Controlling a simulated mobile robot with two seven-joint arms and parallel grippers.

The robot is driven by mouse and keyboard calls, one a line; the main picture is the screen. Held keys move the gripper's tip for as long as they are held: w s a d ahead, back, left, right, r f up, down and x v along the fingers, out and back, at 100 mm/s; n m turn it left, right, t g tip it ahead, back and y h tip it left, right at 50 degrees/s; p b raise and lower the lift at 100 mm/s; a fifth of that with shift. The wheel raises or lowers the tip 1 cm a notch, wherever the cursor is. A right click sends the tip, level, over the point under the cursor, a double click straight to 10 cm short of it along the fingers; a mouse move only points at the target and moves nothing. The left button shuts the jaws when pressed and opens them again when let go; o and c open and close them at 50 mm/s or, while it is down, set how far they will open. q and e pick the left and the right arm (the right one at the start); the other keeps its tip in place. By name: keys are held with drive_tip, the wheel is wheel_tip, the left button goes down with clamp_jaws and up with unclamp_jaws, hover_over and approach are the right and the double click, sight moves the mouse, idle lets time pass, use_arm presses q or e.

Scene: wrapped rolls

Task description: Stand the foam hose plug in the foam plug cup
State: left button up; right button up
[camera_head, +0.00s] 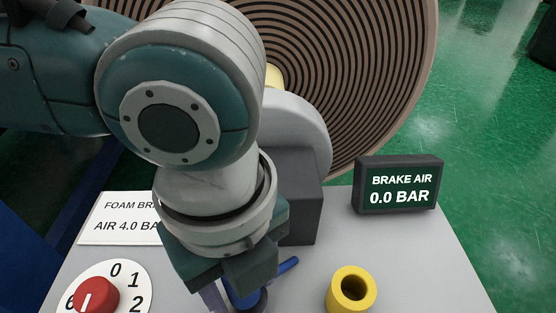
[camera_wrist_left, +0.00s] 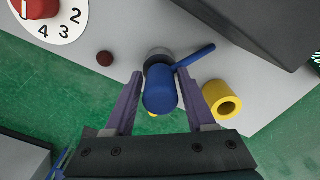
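A blue rounded plug-like piece with a side bar, which I take to be the foam hose plug (camera_wrist_left: 160,92), rises from a dark grey round fitting (camera_wrist_left: 158,54) on the panel. In the head view my left gripper (camera_head: 233,300) mostly hides it; its blue bar (camera_head: 288,265) sticks out to the right. The yellow cup with a round hole, likely the foam plug cup (camera_head: 350,290), stands right of the gripper; it also shows in the left wrist view (camera_wrist_left: 221,101). My left gripper's purple fingers (camera_wrist_left: 161,80) are apart, one on each side of the blue piece. Contact is unclear.
A red knob (camera_head: 95,295) on a numbered dial is at left. A dark grey block (camera_head: 296,195) stands just behind the gripper. A display reading 0.0 BAR (camera_head: 398,184) stands behind the cup. A large wound roll (camera_head: 385,60) fills the back.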

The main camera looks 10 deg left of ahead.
use_arm(q)
clamp_jaws()
idle(0.5)
